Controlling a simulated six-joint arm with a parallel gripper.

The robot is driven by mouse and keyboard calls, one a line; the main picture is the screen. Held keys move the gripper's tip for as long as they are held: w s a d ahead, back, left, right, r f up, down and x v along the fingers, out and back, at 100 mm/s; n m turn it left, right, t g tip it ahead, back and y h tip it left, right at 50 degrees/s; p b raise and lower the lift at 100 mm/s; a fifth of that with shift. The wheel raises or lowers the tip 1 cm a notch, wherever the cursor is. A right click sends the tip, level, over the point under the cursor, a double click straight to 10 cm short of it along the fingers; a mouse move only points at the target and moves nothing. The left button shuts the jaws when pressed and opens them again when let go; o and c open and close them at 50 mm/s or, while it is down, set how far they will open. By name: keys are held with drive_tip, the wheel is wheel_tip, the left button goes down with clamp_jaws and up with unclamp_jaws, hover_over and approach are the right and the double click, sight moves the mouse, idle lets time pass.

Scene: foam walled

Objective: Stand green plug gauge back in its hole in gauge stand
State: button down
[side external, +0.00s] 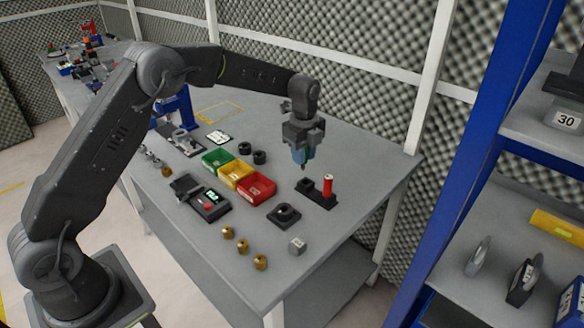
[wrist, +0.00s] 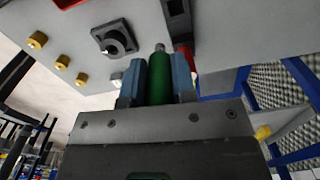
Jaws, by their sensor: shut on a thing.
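My gripper (side external: 301,155) is shut on the green plug gauge (wrist: 160,80), which sits upright between its blue fingers. In the side view only the gauge's small lower tip (side external: 303,167) shows below the fingers. The dark gauge stand (side external: 314,197) is on the table below the gripper, with a gap between the tip and the stand. A red plug gauge (side external: 328,186) stands in the stand's right end. The stand's left end has an empty raised socket. In the wrist view the stand (wrist: 177,18) is partly hidden behind the red gauge and the fingers.
Green, yellow and red bins (side external: 256,187) stand left of the stand. A dark flange block (side external: 284,214), a small grey cube (side external: 297,246) and brass pieces (side external: 243,246) lie toward the front. The table's right edge is near the stand.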

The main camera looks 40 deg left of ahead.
drive_tip(key=shift+w+a+r, duration=0.1)
drive_tip(key=shift+w+a, duration=0.15)
drive_tip(key=shift+w, duration=0.4)
drive_tip(key=shift+w+a+r, duration=0.1)
drive_tip(key=shift+w+a, duration=0.15)
drive_tip(key=shift+w, duration=0.4)
drive_tip(key=shift+f, duration=0.1)
drive_tip(key=shift+f, duration=2.85)
drive_tip(key=shift+f, duration=1.9)
drive_tip(key=c, duration=0.8)
unclamp_jaws()
drive_tip(key=shift+c, duration=0.2)
wheel_tip(320, 180, up, 14)
